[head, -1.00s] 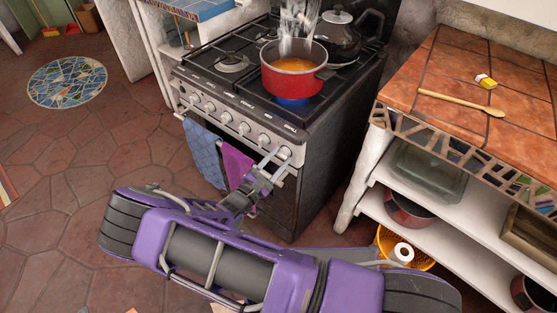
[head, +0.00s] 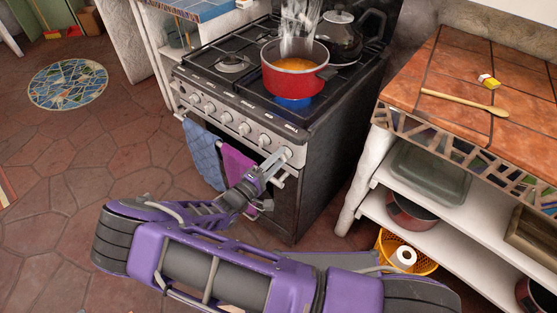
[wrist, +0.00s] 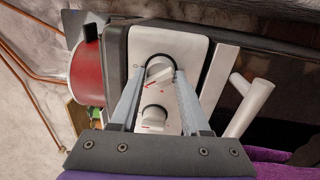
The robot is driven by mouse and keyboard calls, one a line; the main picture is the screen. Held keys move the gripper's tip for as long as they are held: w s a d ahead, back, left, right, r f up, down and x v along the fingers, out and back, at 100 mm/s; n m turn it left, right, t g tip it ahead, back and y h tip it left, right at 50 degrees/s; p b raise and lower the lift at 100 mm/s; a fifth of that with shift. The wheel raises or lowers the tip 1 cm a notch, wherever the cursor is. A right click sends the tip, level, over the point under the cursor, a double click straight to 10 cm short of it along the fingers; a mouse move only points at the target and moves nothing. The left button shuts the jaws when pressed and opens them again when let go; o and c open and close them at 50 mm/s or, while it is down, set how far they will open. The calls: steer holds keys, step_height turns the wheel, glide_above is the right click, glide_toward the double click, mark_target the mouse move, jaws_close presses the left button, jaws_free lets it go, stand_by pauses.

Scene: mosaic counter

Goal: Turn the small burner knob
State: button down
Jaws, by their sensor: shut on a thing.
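My gripper (head: 277,160) is at the right end of the stove's front panel. It is shut on the rightmost burner knob (wrist: 160,70), a round pale knob with a raised grip bar. In the wrist view one finger lies on each side of this knob, and a red mark shows beside it on the panel. A second knob (wrist: 153,117) lies nearer the camera, between the finger shafts. In the head view the fingers partly cover the held knob. The frames show no label naming it as the small burner knob.
A red pot (head: 294,77) of orange food steams on the stove above a blue flame (head: 292,103). The oven handle (wrist: 250,108) runs close beside the fingers. Blue (head: 203,155) and purple (head: 238,166) towels hang below the knobs.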

steer(key=m+b, duration=0.1)
steer(key=m, duration=0.6)
steer(key=shift+m+g, duration=0.3)
stand_by(0.4)
steer(key=shift+c, duration=2)
jaws_free()
steer(key=shift+a, duration=0.1)
steer(key=v, duration=1.7)
steer(key=shift+a, duration=0.2)
